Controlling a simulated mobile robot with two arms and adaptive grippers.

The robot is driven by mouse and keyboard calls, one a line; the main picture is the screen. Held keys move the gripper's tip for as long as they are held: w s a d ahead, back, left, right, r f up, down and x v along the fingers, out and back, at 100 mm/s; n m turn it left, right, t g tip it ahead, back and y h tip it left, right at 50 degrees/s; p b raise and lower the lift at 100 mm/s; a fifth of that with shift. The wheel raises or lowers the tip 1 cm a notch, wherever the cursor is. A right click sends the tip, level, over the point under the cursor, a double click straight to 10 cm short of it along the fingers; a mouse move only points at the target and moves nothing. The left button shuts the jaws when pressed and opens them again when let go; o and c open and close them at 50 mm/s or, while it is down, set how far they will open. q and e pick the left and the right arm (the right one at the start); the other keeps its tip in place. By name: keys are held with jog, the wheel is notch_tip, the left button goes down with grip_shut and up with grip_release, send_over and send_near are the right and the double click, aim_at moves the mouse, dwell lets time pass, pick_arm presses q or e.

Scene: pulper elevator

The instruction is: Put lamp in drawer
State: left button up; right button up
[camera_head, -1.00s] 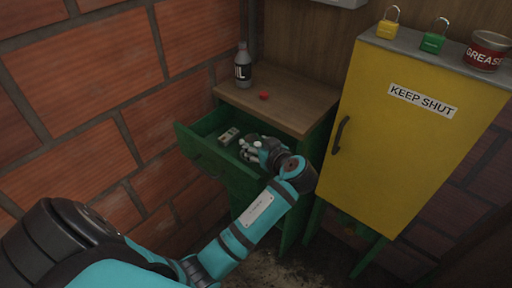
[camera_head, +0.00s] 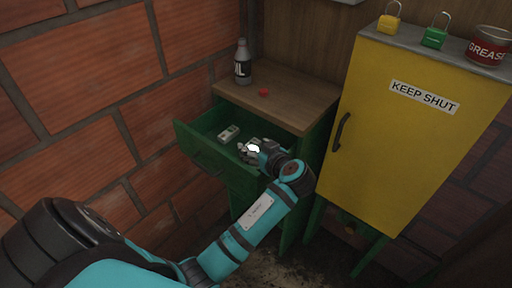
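My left gripper (camera_head: 247,151) is over the open green drawer (camera_head: 190,140), at its right part. A bright white patch (camera_head: 253,149) shows at the fingers; it may be a lit lamp, but I cannot tell whether it is held. The fingers are small and partly hidden by the wrist, so their opening is unclear. A small pale object (camera_head: 229,132) lies inside the drawer, left of the gripper and apart from it. I cannot tell whether this is the lamp. My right gripper is not in view.
The wooden cabinet top (camera_head: 290,100) carries a grey bottle (camera_head: 243,65) and a small red item (camera_head: 263,92). A yellow cabinet (camera_head: 385,150) stands close on the right, with padlocks and a grease can (camera_head: 487,47) on top. A brick wall (camera_head: 80,90) bounds the left.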

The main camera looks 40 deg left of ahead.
pick_arm(q)
jog(key=shift+r, duration=0.2)
jog(key=v, duration=0.8)
jog(key=shift+a+r, duration=0.2)
jog(key=shift+r, duration=0.1)
jog(key=shift+w, duration=0.1)
